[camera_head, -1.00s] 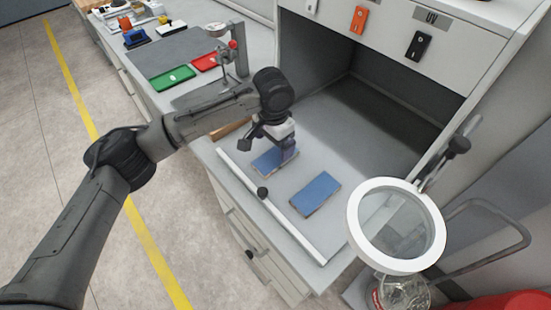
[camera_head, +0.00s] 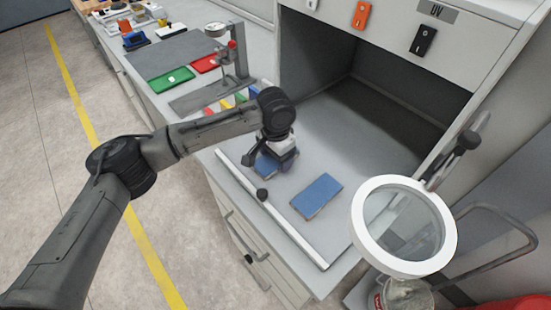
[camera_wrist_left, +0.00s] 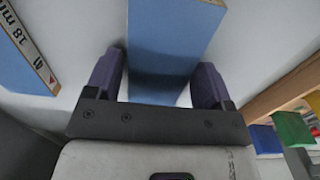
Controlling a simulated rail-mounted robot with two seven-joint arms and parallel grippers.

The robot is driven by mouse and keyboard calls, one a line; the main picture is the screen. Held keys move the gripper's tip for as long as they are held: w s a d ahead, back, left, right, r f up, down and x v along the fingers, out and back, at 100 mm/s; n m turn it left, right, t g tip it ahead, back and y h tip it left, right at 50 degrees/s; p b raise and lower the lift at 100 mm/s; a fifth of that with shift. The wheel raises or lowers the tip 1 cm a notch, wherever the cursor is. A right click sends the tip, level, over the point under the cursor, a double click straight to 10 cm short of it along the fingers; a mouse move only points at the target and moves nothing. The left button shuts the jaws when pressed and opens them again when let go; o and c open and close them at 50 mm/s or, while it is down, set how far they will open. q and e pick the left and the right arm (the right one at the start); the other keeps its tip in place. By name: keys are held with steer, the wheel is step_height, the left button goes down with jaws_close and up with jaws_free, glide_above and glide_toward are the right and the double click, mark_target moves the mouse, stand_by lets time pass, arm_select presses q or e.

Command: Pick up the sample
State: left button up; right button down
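Two flat blue sample panels with pale edges lie on the grey bench in front of the dark hood opening. One blue panel (camera_head: 316,194) lies free to the right, and the other (camera_head: 264,165) is mostly hidden under my left gripper (camera_head: 273,160). In the left wrist view, the panel (camera_wrist_left: 165,45) passes between the two purple fingers of my left gripper (camera_wrist_left: 157,85). The fingers are apart, with a narrow strip of bench showing beside the panel. The other panel (camera_wrist_left: 20,50), with a printed edge, lies to the left there. My right gripper is not seen.
A white bar (camera_head: 275,212) runs along the bench's front edge. A ring magnifier (camera_head: 404,226) stands at the right. Coloured strips (camera_head: 235,100), a stand with a gauge (camera_head: 238,55) and green (camera_head: 172,79) and red (camera_head: 206,63) plates are behind the arm.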

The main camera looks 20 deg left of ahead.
arm_select(q)
steer(key=c, duration=0.7)
steer(key=shift+o, duration=0.2)
steer(key=shift+r, duration=0.15)
steer(key=shift+r+p, duration=0.35)
steer(key=shift+r, duration=0.3)
step_height(320, 180, up, 3)
steer(key=shift+f+p, duration=0.15)
steer(key=shift+p, duration=0.35)
steer(key=shift+s+d+r+n+p, duration=0.8)
steer(key=shift+s+d+r, duration=1.05)
steer(key=shift+d, duration=1.45)
steer(key=shift+s+d+r+n+p, duration=0.55)
steer(key=shift+s+d+r+n, duration=0.55)
steer(key=shift+d+r, duration=1.85)
steer(key=s+a+f+n, duration=0.1)
steer(key=s+a, duration=0.2)
steer(key=a, duration=0.5)
steer(key=s+a+f+n, duration=0.1)
steer(key=s+a, duration=0.2)
steer(key=a, duration=0.5)
steer(key=s+r+p, duration=0.4)
steer(key=r+p, duration=1.3)
steer(key=p, duration=0.2)
steer(key=s+r+p, duration=0.4)
steer(key=r+p, duration=1.4)
steer(key=p, duration=0.1)
steer(key=shift+d, duration=0.4)
